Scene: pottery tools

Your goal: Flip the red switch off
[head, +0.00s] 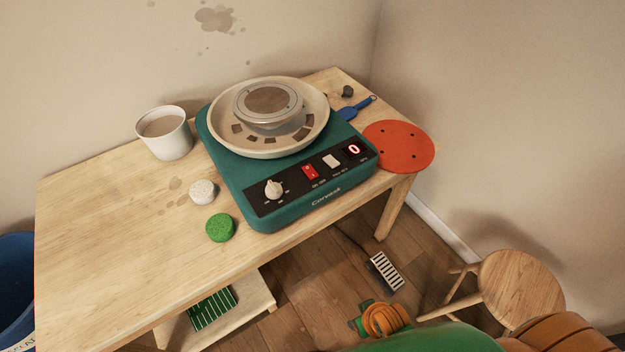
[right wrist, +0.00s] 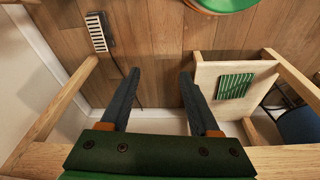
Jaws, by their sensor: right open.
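The red switch (head: 310,172) is a small rocker on the black front panel of the teal pottery wheel (head: 232,172), which stands on the wooden table. I cannot tell its rocker position from this view. To its right are a white switch (head: 331,161) and a display (head: 354,149) lit with a red 0. To its left is a cream knob (head: 273,188). In the right wrist view my right gripper (right wrist: 159,92) is open and empty, with its two dark fingers apart over the floor. The red switch is not in that view. My left gripper is not in view.
A white cup (head: 165,138), a pale round piece (head: 202,192) and a green sponge (head: 220,228) are left of the wheel. A red disc (head: 401,146) overhangs the table's right end. A stool (head: 520,290) and a pedal (head: 384,271) are on the floor.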

